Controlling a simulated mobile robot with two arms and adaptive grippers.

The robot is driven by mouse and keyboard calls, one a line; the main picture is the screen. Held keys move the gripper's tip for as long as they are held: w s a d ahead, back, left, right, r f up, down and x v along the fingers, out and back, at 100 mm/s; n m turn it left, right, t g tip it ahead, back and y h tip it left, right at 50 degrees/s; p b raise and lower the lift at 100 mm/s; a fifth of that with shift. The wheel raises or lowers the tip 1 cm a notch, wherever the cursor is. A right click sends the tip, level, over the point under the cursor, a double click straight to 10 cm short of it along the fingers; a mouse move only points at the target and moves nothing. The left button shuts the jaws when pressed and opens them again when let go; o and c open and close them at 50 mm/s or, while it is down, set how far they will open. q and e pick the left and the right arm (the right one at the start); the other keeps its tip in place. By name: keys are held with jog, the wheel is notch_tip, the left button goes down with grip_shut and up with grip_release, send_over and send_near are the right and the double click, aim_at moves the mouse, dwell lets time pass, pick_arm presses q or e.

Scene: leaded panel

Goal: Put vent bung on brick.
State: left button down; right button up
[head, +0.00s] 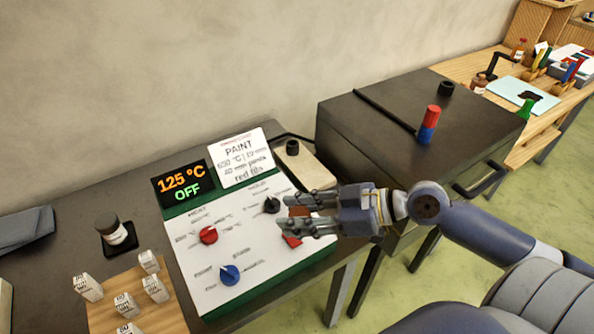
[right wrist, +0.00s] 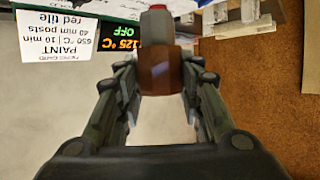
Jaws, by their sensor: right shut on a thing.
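My right gripper (head: 290,217) is over the control panel in the head view, with its fingers pointing left. In the right wrist view this vent bung (right wrist: 160,72) is brown and sits between the two fingers (right wrist: 160,95). A pale beige slab (head: 314,174), which looks like the brick, lies behind the panel with a small black cylinder (head: 292,148) on it. The held piece is apart from this brick. My left gripper is not in view.
The control panel (head: 207,268) has knobs and a display reading 125 °C OFF. A dark kiln-like box (head: 375,130) stands at right, with a red and blue cylinder (head: 428,125) and a black ring-like piece (head: 446,88) on top. Small white blocks (head: 124,304) and a jar (head: 113,229) are at left.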

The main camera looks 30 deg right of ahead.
jog(key=d+f, duration=0.1)
jog(key=f, duration=0.1)
jog(key=d+f+m+t+h, duration=0.1)
jog(key=f, duration=0.1)
jog(key=d+f+m+h, duration=0.1)
jog(key=d+f, duration=0.1)
jog(key=shift+s+t, duration=0.4)
jog(key=s+d+m+t+h, duration=0.1)
jog(key=m+h, duration=0.2)
jog(key=s+d+m+t+h, duration=0.1)
jog(key=s+m+h, duration=0.1)
jog(key=m+h, duration=0.1)
jog(key=s+d+m+t+h, duration=0.1)
jog(key=m+h, duration=0.1)
jog(key=h, duration=0.1)
jog(key=shift+s+d+f+m, duration=0.2)
jog(key=shift+s+d+m, duration=0.1)
jog(key=shift+m, duration=0.1)
